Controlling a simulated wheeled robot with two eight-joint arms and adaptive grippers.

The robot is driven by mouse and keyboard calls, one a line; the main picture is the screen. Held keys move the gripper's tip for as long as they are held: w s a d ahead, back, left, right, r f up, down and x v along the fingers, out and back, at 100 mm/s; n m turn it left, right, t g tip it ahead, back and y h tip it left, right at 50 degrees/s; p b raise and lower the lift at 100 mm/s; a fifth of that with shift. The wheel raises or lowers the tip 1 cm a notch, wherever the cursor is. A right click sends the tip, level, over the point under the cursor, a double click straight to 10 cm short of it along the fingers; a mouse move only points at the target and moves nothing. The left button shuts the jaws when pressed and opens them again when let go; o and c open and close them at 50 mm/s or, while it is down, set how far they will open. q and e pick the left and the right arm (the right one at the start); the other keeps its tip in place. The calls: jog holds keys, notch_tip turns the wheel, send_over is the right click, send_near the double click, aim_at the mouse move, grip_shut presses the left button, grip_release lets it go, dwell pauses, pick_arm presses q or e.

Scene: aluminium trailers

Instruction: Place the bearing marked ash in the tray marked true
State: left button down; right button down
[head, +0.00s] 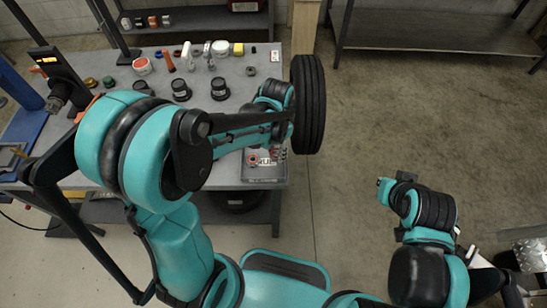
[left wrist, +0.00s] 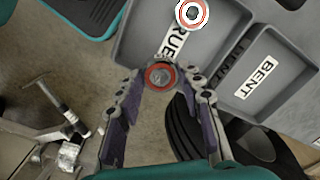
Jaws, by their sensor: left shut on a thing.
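My left gripper (left wrist: 161,82) is shut on a round bearing (left wrist: 160,76) with a red ring and grey centre, held between the fingertips. Any marking on this bearing is too small to read. In the left wrist view a grey tray (left wrist: 140,45) carries a label partly reading "RUE", its first letter hidden by a second bearing (left wrist: 192,13) with a red-and-white ring. The held bearing shows just off this tray's near edge, with floor behind it. In the head view the trays (head: 262,180) are at the table's near right corner, partly covered by my left arm.
A tray marked BENT (left wrist: 285,90) adjoins on the right, with another label between. Black tyres (head: 308,105) stand close to the table's right edge. Cups, bearings and small parts crowd the table (head: 120,75) behind. The floor to the right (head: 400,120) is open.

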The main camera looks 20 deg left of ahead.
aim_at(273, 151)
pick_arm(q)
jog(key=shift+w+a+f, duration=0.25)
jog(key=shift+a+f, duration=0.2)
jog(key=shift+a, duration=0.15)
notch_tip(273, 151, down, 3)
jog(key=shift+f+b, duration=0.2)
jog(key=shift+b, duration=0.65)
jog(key=shift+f, duration=0.25)
jog(key=shift+f, duration=0.15)
jog(key=c, duration=1.3)
grip_release()
